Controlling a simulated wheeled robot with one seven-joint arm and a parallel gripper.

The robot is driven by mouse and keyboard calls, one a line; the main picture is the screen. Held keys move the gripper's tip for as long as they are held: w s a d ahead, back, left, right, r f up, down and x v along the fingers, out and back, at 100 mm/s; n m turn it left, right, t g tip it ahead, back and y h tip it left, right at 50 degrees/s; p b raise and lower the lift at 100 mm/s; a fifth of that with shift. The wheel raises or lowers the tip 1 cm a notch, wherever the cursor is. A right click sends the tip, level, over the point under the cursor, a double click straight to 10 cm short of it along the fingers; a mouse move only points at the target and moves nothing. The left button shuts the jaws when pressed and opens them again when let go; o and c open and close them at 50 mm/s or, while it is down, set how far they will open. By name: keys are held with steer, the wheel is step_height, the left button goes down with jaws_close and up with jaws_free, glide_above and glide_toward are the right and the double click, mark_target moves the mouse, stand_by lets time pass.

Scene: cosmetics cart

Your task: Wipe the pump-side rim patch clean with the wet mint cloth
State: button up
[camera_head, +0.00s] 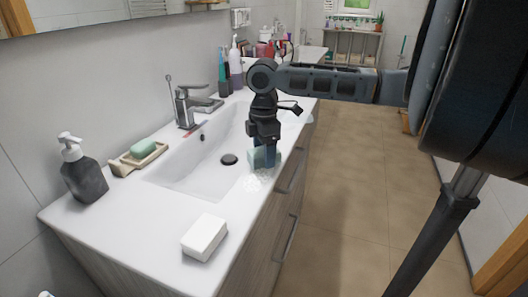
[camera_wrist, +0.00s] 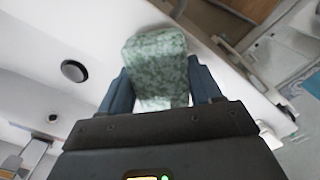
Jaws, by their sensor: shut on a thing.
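My gripper (camera_head: 265,160) points down over the front rim of the white basin and is shut on the mint cloth (camera_head: 254,157). In the wrist view the cloth (camera_wrist: 155,62) is a mottled green pad between the two dark fingers of my gripper (camera_wrist: 160,88). The cloth is at the rim; whether it touches the surface is unclear. A whitish, speckled patch (camera_head: 252,184) shows on the front rim just nearer the camera than the cloth. The dark grey pump bottle (camera_head: 85,180) stands at the left end of the counter.
A white block (camera_head: 205,237) lies on the near counter. A soap dish (camera_head: 128,164) with green soap (camera_head: 143,147) sits behind the basin, left of the faucet (camera_head: 188,105). Several bottles (camera_head: 235,70) stand at the far end. The drain (camera_wrist: 74,71) is dark. Drawer handles (camera_head: 286,240) project in front.

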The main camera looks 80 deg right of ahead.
steer(key=shift+f+b, duration=0.4)
steer(key=shift+f, duration=0.4)
stand_by(0.4)
